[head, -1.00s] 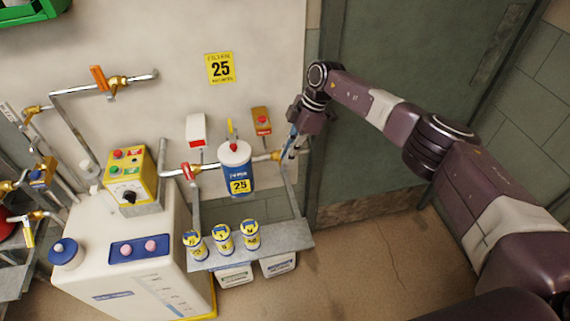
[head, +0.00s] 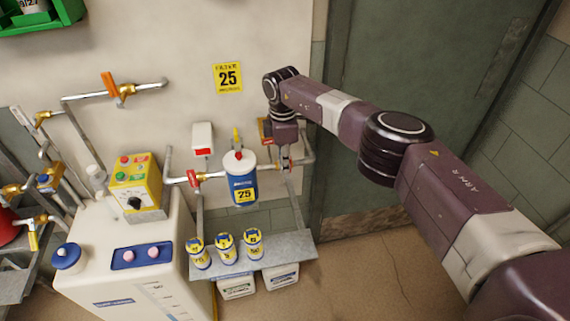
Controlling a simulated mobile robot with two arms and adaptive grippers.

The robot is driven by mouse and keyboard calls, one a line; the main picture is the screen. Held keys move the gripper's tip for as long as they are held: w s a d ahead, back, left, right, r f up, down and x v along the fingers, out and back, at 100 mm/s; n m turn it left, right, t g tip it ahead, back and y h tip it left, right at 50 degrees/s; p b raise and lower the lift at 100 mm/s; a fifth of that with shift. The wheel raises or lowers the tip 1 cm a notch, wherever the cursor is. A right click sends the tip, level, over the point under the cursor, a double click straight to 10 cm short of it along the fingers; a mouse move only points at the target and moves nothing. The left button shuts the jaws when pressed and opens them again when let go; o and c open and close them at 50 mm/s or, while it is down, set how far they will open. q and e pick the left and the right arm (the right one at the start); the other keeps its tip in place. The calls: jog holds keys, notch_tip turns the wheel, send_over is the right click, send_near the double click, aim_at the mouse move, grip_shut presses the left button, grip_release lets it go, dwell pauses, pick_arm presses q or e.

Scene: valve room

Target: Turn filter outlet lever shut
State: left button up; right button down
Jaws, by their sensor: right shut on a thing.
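The filter (head: 241,184), a blue and white canister marked 25, sits in the pipe line on the wall above a grey shelf. The inlet valve with a red lever (head: 193,179) is on its left. My right gripper (head: 286,162) is just right of the filter, pointing down at the outlet pipe. It is shut on the filter outlet lever, which it mostly hides, so the lever's angle cannot be told. My left gripper is out of view.
Several small canisters stand on the shelf (head: 285,248). A yellow control box (head: 136,182) sits on the white tank at left.

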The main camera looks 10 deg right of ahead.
jog(key=shift+f, duration=0.1)
jog(key=c, duration=2)
grip_release()
jog(key=shift+r, duration=0.2)
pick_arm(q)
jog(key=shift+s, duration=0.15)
pick_arm(e)
jog(key=r, duration=1.1)
jog(key=shift+a+r, duration=0.2)
jog(key=shift+r, duration=0.1)
